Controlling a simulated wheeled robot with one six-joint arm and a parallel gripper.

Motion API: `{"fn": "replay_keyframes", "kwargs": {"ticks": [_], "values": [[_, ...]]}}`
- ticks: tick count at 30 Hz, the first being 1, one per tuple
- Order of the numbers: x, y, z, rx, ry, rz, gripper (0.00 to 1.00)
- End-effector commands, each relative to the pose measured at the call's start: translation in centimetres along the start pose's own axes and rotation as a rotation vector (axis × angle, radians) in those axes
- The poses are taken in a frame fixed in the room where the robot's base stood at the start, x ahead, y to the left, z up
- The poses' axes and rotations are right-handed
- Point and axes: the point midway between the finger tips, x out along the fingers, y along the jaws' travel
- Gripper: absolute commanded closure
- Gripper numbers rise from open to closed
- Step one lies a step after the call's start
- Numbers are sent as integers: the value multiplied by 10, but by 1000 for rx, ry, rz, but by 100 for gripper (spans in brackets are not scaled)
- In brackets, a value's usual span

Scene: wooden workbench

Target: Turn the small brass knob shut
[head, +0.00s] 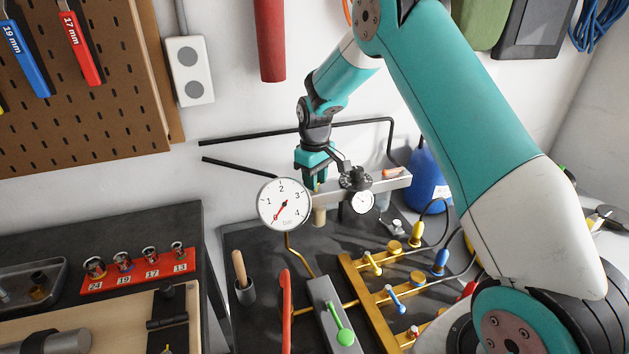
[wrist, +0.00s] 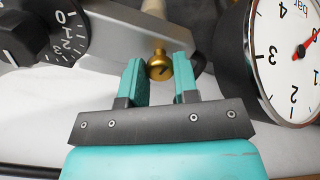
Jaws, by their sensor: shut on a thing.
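The small brass knob (wrist: 159,67) sits on the grey metal bar (wrist: 115,45) in the wrist view. A dark line marks its face. My gripper (wrist: 160,75) has one teal finger on each side of the knob and is shut on it. In the head view my gripper (head: 314,180) reaches down at the bar (head: 393,183), just behind the large pressure gauge (head: 284,204), and the knob is mostly hidden there. The gauge's red needle points near 0. Whether the knob has turned cannot be told.
A black numbered dial (wrist: 25,35) stands on the bar to one side, and the large gauge (wrist: 290,60) is close on the other. A small gauge (head: 362,202) hangs below the bar. Brass pipework with levers (head: 375,290) lies in front. Black pipes (head: 250,137) run along the wall.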

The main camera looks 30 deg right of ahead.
Motion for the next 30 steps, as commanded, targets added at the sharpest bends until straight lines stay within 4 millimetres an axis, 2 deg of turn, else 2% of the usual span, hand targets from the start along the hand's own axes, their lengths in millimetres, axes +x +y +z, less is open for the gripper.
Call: {"fn": "replay_keyframes", "kwargs": {"ticks": [12,30], "values": [[-2,1,-1,-216,6,3,95],[-2,1,-2,-257,6,4,95]]}}
